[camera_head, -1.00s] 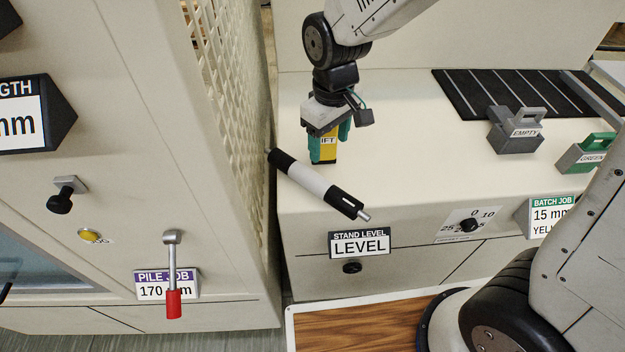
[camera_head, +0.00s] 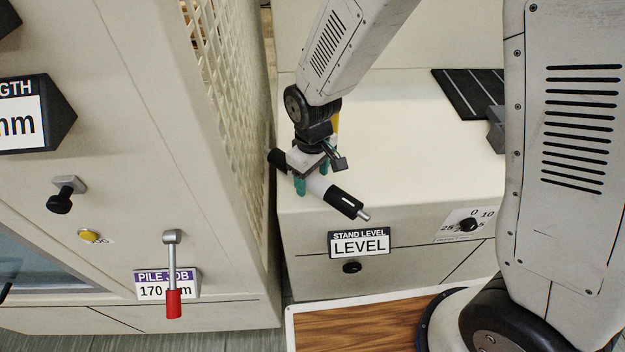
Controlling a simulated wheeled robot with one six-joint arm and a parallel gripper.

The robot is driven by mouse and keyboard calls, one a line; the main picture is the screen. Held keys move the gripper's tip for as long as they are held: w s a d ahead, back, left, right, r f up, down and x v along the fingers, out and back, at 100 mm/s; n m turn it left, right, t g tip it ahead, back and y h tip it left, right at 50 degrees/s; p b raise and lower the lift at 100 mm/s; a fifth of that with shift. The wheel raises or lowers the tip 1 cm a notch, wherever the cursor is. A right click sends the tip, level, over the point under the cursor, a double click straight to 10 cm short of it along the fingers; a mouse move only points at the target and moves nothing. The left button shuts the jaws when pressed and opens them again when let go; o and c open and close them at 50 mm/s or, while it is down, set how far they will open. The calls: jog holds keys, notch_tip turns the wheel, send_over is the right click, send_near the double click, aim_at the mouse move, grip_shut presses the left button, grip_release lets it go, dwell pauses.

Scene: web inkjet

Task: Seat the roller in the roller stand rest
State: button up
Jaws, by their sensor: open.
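The roller (camera_head: 342,201) has a white middle, black end sections and a metal pin at its right end. It lies diagonally at the front left corner of the bench top, its right end lower in the picture. My gripper (camera_head: 312,178) is open over the roller's middle, with its teal fingers at either side of the white section. I cannot tell whether they touch it. The gripper hides part of the roller. I cannot make out the roller stand rest. A "STAND LEVEL: LEVEL" sign (camera_head: 359,243) is on the bench front below the roller.
A cabinet with a mesh panel (camera_head: 222,75) stands close on the left. A yellow part (camera_head: 336,122) shows behind my gripper. A dial (camera_head: 469,225) and a black knob (camera_head: 351,267) are on the bench front. The bench top (camera_head: 420,150) right of the roller is clear.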

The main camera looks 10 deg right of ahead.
grip_shut()
jog(key=shift+r, duration=0.1)
